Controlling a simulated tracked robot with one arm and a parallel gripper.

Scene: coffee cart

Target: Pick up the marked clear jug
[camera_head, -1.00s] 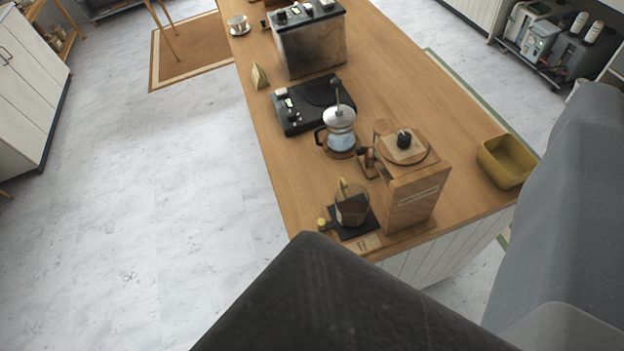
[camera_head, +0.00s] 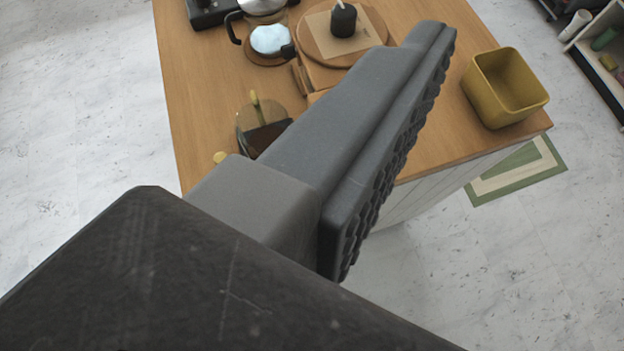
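A clear glass jug (camera_head: 262,122) with a pale yellow handle stands near the left front edge of the wooden counter. Its lower part is hidden behind my gripper. I cannot see a mark on either. My gripper (camera_head: 425,60) reaches over the counter from the lower left. One grey finger shows, with its studded pad bare and facing right. The other finger is out of view. Nothing touches the visible pad, and the jug is to the left of this finger.
A mustard square bin (camera_head: 505,88) sits at the counter's right corner. A black device (camera_head: 212,10) is at the top left. Open floor lies left and right, with a green-bordered mat (camera_head: 517,172).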

